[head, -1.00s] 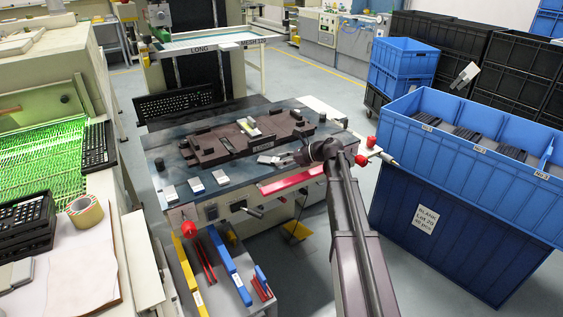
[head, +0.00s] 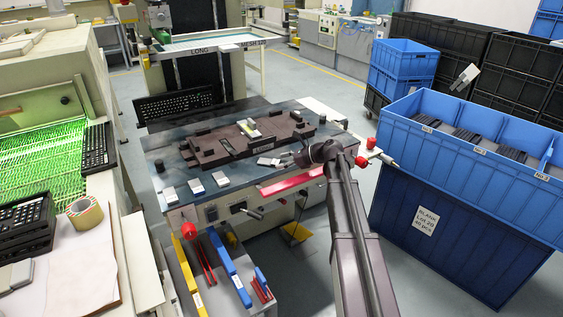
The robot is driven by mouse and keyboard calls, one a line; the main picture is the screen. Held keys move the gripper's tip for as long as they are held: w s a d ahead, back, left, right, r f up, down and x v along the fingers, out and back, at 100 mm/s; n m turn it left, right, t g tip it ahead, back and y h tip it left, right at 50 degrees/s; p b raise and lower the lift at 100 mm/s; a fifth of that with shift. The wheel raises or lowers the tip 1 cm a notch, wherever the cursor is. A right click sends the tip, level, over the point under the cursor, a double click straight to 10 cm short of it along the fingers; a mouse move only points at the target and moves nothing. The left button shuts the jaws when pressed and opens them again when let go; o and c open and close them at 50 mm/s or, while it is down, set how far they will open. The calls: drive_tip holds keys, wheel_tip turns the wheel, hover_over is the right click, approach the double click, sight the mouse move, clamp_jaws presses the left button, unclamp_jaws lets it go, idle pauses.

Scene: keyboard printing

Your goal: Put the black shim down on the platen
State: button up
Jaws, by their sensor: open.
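Another small pale-and-dark piece (head: 267,162) lies on the platen just left of my gripper (head: 284,161). It may be the black shim, but it is too small to be sure. My gripper is open, low over the platen's front right, with its fingertips close to that piece. I cannot tell whether they touch.
A dark brown fixture (head: 214,152) with raised blocks and a pale yellow-green piece (head: 250,127) sits behind on the platen. A red strip (head: 290,184) runs along the front right. Blue crates (head: 470,200) stand to the right. A tool tray (head: 215,275) sits below the front edge.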

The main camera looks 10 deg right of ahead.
drive_tip(key=p+v, duration=0.4)
drive_tip(key=v, duration=0.6)
drive_tip(key=shift+s+r, duration=0.1)
drive_tip(key=shift+r, duration=0.1)
drive_tip(key=shift+p+v, duration=0.3)
drive_tip(key=shift+v, duration=0.65)
drive_tip(key=shift+f, duration=0.15)
drive_tip(key=s+a+f+n, duration=0.1)
drive_tip(key=s+a+n, duration=0.1)
drive_tip(key=s+a+f+n+g+h, duration=0.1)
drive_tip(key=s+a+f, duration=0.1)
drive_tip(key=s+a+f+n+g+h, duration=0.1)
drive_tip(key=a+n, duration=0.1)
drive_tip(key=shift+s+a+f+n, duration=0.25)
drive_tip(key=shift+s+a+n, duration=0.05)
drive_tip(key=shift+s+a, duration=0.1)
drive_tip(key=s+a+f+n+g+h, duration=0.1)
drive_tip(key=s+a+f+n+h, duration=0.1)
drive_tip(key=s+n, duration=0.4)
drive_tip(key=s+a+f+n+g+h, duration=0.1)
drive_tip(key=s+a+f+n+h, duration=0.1)
drive_tip(key=s+n+h, duration=0.2)
drive_tip(key=s+a+f+n+g+h, duration=0.2)
drive_tip(key=s+f+n+h, duration=0.1)
drive_tip(key=s+n, duration=0.4)
drive_tip(key=shift+s+n+h, duration=0.4)
drive_tip(key=shift+s+h, duration=0.1)
drive_tip(key=shift+s, duration=0.2)
